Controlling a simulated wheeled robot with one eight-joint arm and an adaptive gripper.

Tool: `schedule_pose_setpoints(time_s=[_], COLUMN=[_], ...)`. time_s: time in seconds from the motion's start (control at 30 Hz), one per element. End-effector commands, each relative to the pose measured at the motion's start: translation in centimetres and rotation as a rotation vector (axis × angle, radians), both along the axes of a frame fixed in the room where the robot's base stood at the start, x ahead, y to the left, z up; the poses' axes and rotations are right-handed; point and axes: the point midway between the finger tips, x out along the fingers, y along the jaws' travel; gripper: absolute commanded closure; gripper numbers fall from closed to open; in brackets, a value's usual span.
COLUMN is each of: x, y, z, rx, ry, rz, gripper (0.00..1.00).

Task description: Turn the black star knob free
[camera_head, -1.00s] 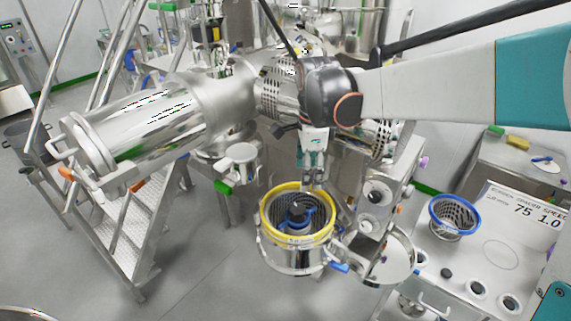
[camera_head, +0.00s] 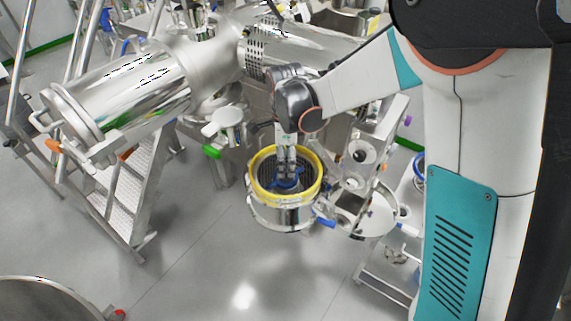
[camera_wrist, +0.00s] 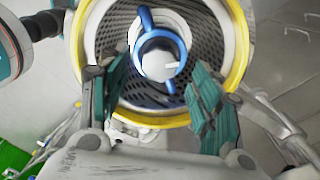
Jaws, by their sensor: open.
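A round steel vessel with a yellow rim (camera_head: 256,187) opens upward, with a perforated screen (camera_head: 267,178) inside. A blue ringed part with arms (camera_head: 291,187) sits at its centre. The wrist view shows the blue ring (camera_wrist: 181,43) around a pale round hub (camera_wrist: 158,66). I cannot make out the black star knob clearly; my gripper covers the centre in the head view. My gripper (camera_head: 287,172) points down into the vessel. In the wrist view its teal fingers (camera_wrist: 160,84) are apart, one on each side of the hub, with nothing visibly held.
A round steel lid (camera_head: 378,212) and a blue handle (camera_head: 325,222) are at the vessel's right. A large steel cylinder (camera_head: 125,95) and stepped stairs (camera_head: 125,190) stand to the left. Open grey floor (camera_head: 215,265) lies in front.

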Motion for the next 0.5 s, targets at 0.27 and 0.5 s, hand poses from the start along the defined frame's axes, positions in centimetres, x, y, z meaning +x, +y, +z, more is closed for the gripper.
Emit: schedule_pose_setpoints(time_s=[0.27,0.5], x=[0.0,0.0], y=[0.0,0.0], z=[-2.4,-2.6], rx=[0.000,0.000], ry=[0.000,0.000], rz=[0.000,0.000], gripper=[0.42,0.42])
